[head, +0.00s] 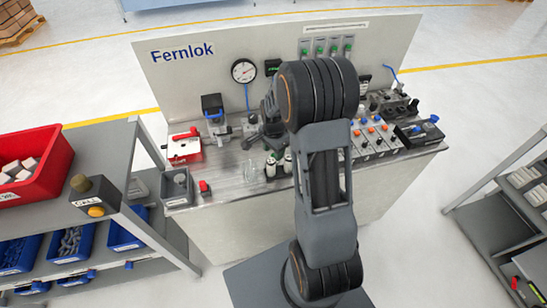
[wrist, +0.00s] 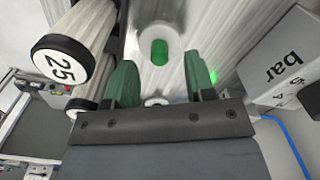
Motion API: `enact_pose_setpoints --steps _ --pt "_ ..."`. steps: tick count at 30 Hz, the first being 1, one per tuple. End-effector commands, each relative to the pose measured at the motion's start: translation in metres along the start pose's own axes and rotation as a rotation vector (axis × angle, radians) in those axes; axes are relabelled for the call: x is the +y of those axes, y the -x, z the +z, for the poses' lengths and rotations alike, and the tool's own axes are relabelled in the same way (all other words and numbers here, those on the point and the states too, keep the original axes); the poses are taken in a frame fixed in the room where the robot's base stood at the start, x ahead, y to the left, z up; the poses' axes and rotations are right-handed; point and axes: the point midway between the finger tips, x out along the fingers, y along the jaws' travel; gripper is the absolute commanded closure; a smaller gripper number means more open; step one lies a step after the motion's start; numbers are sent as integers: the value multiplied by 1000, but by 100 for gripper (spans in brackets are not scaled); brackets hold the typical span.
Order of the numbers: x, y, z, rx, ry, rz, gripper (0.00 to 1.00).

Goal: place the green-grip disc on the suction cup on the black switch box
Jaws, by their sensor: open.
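My gripper (wrist: 161,80) is open in the wrist view, with its two green fingers apart. Just ahead of the gap, a pale round piece with a green grip (wrist: 160,50) shows. It looks like the green-grip disc, and no finger visibly closes on it. In the head view, my arm's large joint partly hides my gripper and the bench below it. A black box with a blue knob (head: 418,133) sits at the bench's right end. I cannot tell whether it is the switch box, and I make out no suction cup on it.
White cylinders with black-rimmed ends, one marked 25 (wrist: 62,58), stand close left of my gripper. A grey box marked bar (wrist: 278,75) is close right. The bench (head: 225,182) also bears a red-and-white box (head: 184,149). A shelf with a red bin (head: 45,165) stands left.

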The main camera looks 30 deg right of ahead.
Motion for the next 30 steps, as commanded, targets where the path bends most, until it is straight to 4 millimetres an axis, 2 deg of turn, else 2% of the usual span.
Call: enact_pose_setpoints --steps 6,14,27,30 --pt "0 -18 0 -1 0 1 50" --pt "0 -19 0 0 0 -1 51" --pt "0 -19 0 0 0 -1 93" --pt "0 -19 0 0 0 0 100"
